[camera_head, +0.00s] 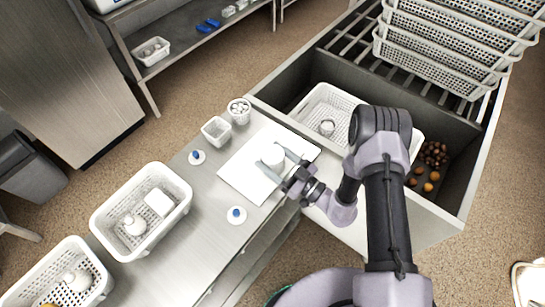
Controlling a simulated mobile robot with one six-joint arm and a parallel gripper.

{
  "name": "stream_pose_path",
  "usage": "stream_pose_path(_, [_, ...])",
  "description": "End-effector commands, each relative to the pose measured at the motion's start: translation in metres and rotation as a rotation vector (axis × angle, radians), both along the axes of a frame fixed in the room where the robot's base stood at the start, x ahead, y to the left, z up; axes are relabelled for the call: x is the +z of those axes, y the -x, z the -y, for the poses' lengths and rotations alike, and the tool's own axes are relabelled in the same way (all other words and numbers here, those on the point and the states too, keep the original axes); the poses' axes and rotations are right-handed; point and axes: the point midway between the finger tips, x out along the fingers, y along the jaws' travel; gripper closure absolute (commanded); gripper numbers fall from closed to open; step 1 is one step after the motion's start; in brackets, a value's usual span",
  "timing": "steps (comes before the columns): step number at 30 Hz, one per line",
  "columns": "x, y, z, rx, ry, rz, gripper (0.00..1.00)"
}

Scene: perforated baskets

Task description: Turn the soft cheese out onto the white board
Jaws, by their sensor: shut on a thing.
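The white board (242,177) lies flat on the steel table. My gripper (278,164) reaches in from the right over the board's right half. Its two fingers are shut on a small white round tub (273,154), one finger on each side. I cannot tell whether the tub is just above the board or touching it. I cannot make out the soft cheese separately from the tub.
A small square basket (215,130) and a round tub of white pieces (239,112) stand behind the board. White discs with blue tops (237,215) (197,157) lie beside it. Perforated baskets (116,220) stand at left; a sink (290,75) with a basket lies right.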

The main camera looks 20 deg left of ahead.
Motion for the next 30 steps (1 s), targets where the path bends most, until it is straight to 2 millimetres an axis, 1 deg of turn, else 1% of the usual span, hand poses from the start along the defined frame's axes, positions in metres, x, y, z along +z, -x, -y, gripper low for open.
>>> stream_pose_path(8, [0.001, 0.000, 0.000, 0.000, 0.000, 0.000, 0.73])
stream_pose_path(30, [0.042, 0.000, 0.000, 0.000, 0.000, 0.000, 0.73])
